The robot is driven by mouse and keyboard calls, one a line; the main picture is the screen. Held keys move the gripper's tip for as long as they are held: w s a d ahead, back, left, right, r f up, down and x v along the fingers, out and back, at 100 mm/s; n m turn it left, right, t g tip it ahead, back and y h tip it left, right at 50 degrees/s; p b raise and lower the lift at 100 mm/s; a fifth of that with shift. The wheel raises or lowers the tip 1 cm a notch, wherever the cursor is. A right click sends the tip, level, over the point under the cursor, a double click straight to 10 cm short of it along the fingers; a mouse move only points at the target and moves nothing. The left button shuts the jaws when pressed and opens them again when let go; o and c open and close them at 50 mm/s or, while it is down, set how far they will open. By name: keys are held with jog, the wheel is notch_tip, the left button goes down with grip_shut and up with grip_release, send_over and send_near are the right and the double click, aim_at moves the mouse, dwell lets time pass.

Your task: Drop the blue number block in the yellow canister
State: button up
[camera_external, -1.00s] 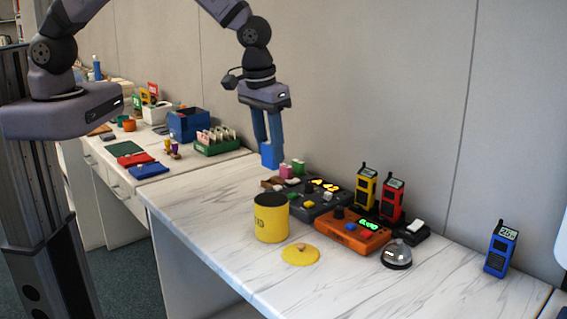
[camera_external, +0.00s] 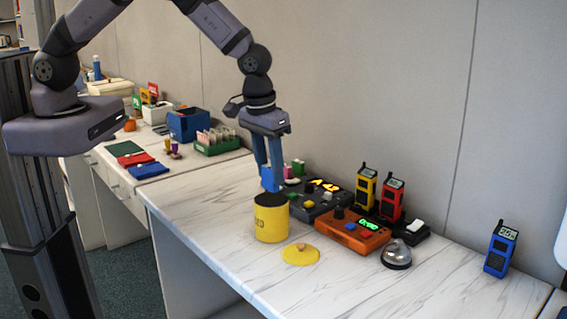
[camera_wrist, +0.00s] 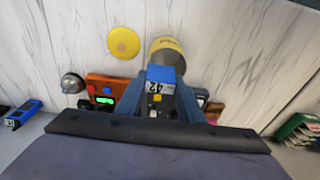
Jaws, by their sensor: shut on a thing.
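The blue number block (camera_external: 270,179) is held between the fingertips of my gripper (camera_external: 269,172), just above the rim of the yellow canister (camera_external: 272,222). In the wrist view the block (camera_wrist: 161,74) shows a blue face and a white face with dark digits, and my gripper (camera_wrist: 160,85) is shut on it. The canister (camera_wrist: 165,44) is open-topped and upright, and the block overlaps part of it in the wrist view. Its yellow lid (camera_external: 300,254) lies flat on the table beside it; the lid also shows in the wrist view (camera_wrist: 123,42).
Behind the canister stand a dark button panel (camera_external: 318,205) and an orange device (camera_external: 350,234). Yellow (camera_external: 365,188) and red (camera_external: 391,199) radios stand behind them. A silver bell (camera_external: 397,255) sits to the right. The table front is clear.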

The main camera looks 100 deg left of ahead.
jog(key=shift+f, duration=0.2)
jog(key=o, duration=1.1)
jog(key=shift+r, duration=0.15)
notch_tip(320, 180, up, 7)
jog(key=b, duration=0.2)
jog(key=shift+s+d+b, duration=0.35)
jog(key=shift+s+d, duration=0.05)
